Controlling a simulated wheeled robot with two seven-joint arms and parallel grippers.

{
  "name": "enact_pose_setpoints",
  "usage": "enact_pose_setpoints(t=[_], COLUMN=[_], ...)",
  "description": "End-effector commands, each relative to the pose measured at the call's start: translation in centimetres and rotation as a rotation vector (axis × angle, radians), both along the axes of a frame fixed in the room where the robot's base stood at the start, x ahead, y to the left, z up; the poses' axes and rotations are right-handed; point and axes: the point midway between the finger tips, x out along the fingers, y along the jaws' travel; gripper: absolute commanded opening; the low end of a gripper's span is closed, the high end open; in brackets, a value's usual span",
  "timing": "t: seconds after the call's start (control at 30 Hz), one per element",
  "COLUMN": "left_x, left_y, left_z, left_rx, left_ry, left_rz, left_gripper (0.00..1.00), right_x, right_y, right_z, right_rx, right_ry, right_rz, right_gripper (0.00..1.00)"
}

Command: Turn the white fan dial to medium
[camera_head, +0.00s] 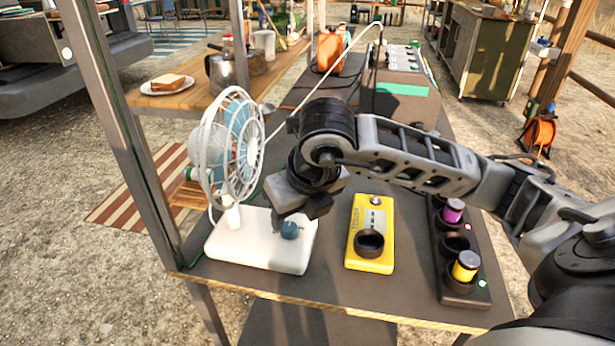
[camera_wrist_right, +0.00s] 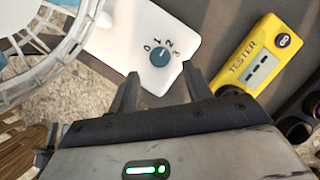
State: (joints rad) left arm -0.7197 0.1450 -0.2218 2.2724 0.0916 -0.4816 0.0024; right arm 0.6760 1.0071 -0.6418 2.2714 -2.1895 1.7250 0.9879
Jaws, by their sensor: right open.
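The white fan (camera_head: 232,150) stands at the near left of the dark table, on a white base (camera_head: 250,245). Its blue dial (camera_head: 290,230) sits on the right part of the base, and it also shows in the right wrist view (camera_wrist_right: 160,57). The marks 0, 1, 2 and 3 are printed around the dial; I cannot tell for sure which mark it points at. My right gripper (camera_head: 297,212) is just above the dial. In the wrist view its two fingers (camera_wrist_right: 160,84) are apart, with nothing between them. My left gripper is not in view.
A yellow tester (camera_head: 372,262) lies right of the fan base, and a black charger block (camera_head: 481,291) with purple and yellow cells is further right. A grey metal post (camera_head: 115,110) rises at the left. A grey device (camera_head: 402,92) stands at the back.

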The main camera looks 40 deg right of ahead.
Motion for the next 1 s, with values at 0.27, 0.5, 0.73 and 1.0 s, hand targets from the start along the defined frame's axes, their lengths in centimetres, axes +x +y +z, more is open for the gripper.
enact_pose_setpoints(t=[0.27, 0.5, 0.73, 1.0], left_x=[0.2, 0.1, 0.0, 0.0], left_y=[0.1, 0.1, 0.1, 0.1], left_z=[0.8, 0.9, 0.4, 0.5], left_rx=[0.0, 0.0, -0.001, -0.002], left_ry=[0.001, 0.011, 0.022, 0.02], left_rz=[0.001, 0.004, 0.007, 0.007], left_gripper=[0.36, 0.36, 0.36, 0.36], right_x=[-2.5, -3.9, -4.3, -4.3], right_y=[0.2, 0.3, 0.3, 0.3], right_z=[6.6, 9.7, 10.4, 10.3], right_rx=[-0.001, 0.0, -0.001, 0.0], right_ry=[-0.006, -0.002, 0.0, 0.0], right_rz=[0.001, 0.0, 0.0, 0.0], right_gripper=[0.5, 0.5, 0.5, 0.5])
